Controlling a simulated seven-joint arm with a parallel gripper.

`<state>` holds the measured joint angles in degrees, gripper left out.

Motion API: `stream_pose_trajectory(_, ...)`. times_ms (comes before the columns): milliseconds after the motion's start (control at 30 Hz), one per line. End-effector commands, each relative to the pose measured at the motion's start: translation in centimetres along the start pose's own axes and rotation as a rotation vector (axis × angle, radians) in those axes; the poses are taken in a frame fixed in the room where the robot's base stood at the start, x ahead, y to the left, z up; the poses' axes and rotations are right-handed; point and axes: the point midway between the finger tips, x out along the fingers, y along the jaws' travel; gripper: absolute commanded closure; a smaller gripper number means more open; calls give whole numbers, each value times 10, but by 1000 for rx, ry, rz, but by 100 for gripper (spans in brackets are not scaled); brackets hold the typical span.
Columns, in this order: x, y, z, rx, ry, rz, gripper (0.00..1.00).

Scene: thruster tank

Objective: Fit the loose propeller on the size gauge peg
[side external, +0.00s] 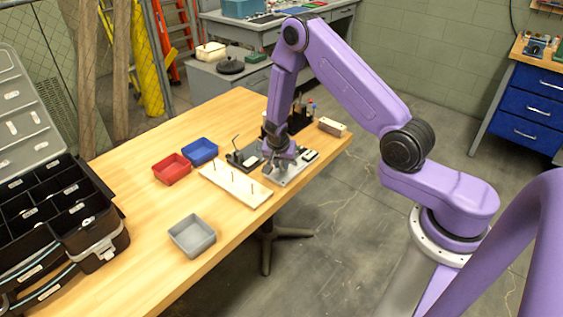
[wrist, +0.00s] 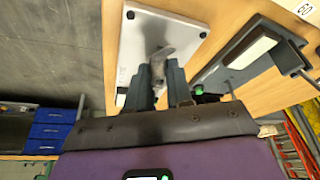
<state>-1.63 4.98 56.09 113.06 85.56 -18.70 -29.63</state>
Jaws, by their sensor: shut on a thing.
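My gripper (side external: 277,168) points down over a light grey plate (side external: 294,172) near the table's edge in the side view. In the wrist view its dark fingers (wrist: 159,75) are shut on a small grey piece, seemingly the propeller (wrist: 160,58). The piece is blurred and partly hidden by the fingers; a pale plate (wrist: 137,42) lies beneath it. I cannot tell whether the piece touches the plate. A white board (side external: 228,182) with several thin upright pegs lies left of my gripper in the side view. I cannot tell which peg is the size gauge peg.
A red bin (side external: 172,169), a blue bin (side external: 201,151) and a grey bin (side external: 192,236) stand on the table. A dark fixture (side external: 244,157) stands close behind the board. An open black case (side external: 60,215) fills the left end. The table's front middle is clear.

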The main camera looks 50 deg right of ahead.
Motion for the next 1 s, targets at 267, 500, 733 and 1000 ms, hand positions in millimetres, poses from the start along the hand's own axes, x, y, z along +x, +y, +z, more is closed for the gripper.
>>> stream_pose_trajectory(267, 3, 0, 1, -1, 0, 0, 100)
stream_pose_trajectory(500, 8, 0, 3, 0, 0, 0, 100)
stream_pose_trajectory(733, 8, 0, 3, 0, 0, 0, 100)
stream_pose_trajectory(1000, 8, 0, 3, 0, 0, 0, 50)
